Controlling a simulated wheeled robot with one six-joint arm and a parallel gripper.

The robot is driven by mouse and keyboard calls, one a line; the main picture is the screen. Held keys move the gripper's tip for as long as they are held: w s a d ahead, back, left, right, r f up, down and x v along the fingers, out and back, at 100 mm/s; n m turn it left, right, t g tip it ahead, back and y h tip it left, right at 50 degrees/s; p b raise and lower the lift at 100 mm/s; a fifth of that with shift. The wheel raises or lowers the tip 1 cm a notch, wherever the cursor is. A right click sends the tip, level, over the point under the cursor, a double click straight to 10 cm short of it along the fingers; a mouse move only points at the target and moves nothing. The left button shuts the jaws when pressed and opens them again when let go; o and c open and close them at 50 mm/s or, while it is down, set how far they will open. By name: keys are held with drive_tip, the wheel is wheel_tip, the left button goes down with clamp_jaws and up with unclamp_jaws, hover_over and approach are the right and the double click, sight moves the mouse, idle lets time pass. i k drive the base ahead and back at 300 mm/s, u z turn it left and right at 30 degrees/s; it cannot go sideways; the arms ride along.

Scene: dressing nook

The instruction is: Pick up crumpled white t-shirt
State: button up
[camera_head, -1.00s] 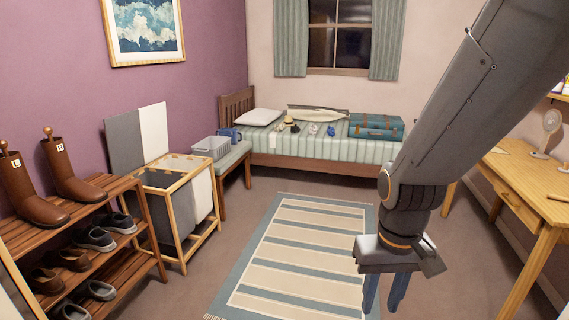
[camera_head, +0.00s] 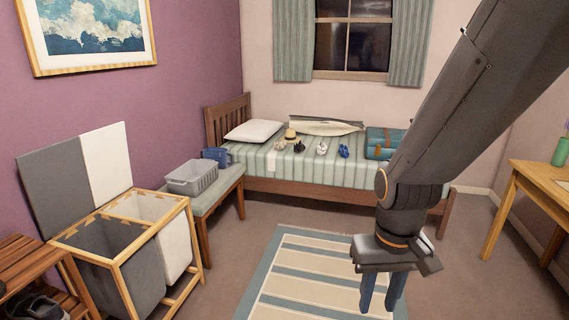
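Several small items lie in a row on the bed (camera_head: 262,160) in the head view. One is a small crumpled white thing (camera_head: 321,148), which may be the t-shirt; it is too small to tell for sure. My gripper (camera_head: 381,298) hangs at the right, fingers pointing down, in front of the striped rug. The fingers are apart with nothing visible between them. It is well short of the bed.
A two-bin hamper (camera_head: 160,262) with its lid up stands at the left, beside a shoe rack (camera_head: 33,262). A bench (camera_head: 215,187) holds a grey basket (camera_head: 192,178). A teal suitcase (camera_head: 381,143) lies on the bed. A wooden desk (camera_head: 545,180) is at the right. The rug (camera_head: 290,272) is clear.

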sight(321, 148)
drive_tip(key=i, duration=4.65)
drive_tip(key=z, duration=0.05)
